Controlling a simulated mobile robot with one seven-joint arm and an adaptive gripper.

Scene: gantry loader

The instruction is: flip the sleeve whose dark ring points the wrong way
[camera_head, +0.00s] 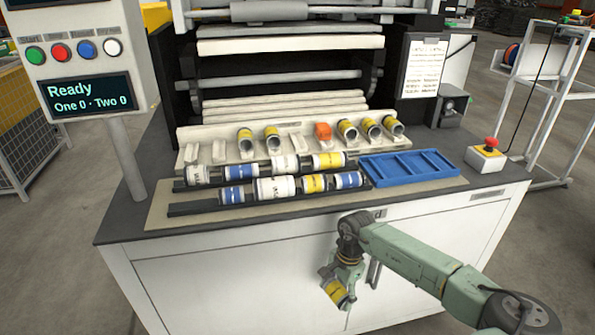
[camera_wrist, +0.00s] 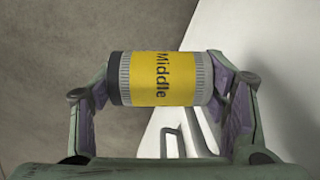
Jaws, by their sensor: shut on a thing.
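My gripper (camera_wrist: 163,95) is shut on a yellow sleeve (camera_wrist: 158,78) labelled "Middle", gripping it by its two ends. In the wrist view the sleeve lies sideways, its dark ring (camera_wrist: 114,79) at the left and a grey ribbed band at the right. In the head view the held sleeve (camera_head: 335,292) hangs tilted in front of the cabinet, below the worktop. On the worktop, white, blue and yellow sleeves lie in two rows, a back row (camera_head: 284,164) and a front row (camera_head: 276,188). Their ring directions are too small to tell.
An empty blue tray (camera_head: 408,166) lies to the right. A red stop button (camera_head: 490,145) stands at the right edge. A panel (camera_head: 84,95) reads "Ready".

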